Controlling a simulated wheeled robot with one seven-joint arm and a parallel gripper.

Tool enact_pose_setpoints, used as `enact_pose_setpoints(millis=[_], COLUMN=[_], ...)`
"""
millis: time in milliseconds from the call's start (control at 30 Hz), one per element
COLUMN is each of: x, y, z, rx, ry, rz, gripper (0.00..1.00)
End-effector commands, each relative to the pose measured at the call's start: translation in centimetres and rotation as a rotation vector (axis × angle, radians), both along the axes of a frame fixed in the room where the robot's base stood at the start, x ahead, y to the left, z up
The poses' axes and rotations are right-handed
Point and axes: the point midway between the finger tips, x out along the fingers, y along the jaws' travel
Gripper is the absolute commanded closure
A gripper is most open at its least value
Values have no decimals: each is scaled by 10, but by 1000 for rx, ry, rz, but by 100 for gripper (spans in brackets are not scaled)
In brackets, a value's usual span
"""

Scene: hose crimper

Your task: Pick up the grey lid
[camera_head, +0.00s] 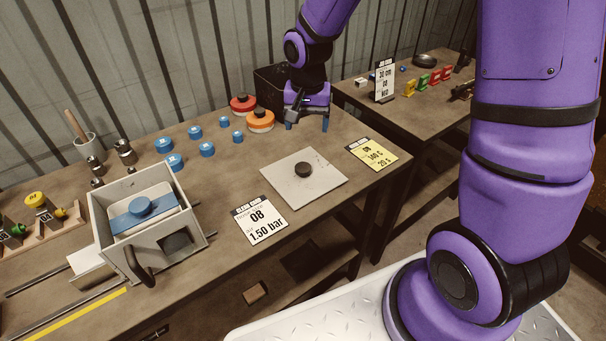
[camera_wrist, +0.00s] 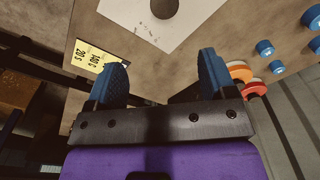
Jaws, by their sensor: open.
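The only lid-like grey thing I see is a flat, light grey square plate (camera_head: 291,193) with a dark round knob or puck (camera_head: 303,170) at its middle. It lies on the workbench; I cannot tell whether the dark piece is fixed to it. Part of the plate (camera_wrist: 140,22) and the dark piece (camera_wrist: 164,8) also show at the top of the wrist view, cut off by the frame. My gripper (camera_head: 307,123) is open and empty, with blue fingers, behind the plate and apart from it. In the wrist view my gripper (camera_wrist: 163,78) has bare bench between its fingers.
Orange (camera_head: 260,121) and red (camera_head: 243,104) round pieces stand left of my gripper, with a dark bin (camera_head: 268,88) behind. Several blue caps (camera_head: 207,149) lie further left. A yellow card (camera_head: 372,154) and a white card (camera_head: 259,220) flank the plate. A grey box (camera_head: 120,247) stands left.

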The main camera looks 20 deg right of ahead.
Motion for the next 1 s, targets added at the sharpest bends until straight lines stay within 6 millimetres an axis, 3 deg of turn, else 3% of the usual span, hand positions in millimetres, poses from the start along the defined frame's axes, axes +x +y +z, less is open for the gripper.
enact_pose_setpoints(millis=[33, 133, 367, 600, 1000], x=[3, 8, 11, 10, 6], y=[3, 8, 11, 11, 9], z=[-14, -30, -51, -85, -119], rx=[6, 14, 21, 21, 21], ry=[18, 33, 47, 48, 49], rz=[-12, -36, -55, -54, -54], gripper=[23, 23, 23, 23, 23])
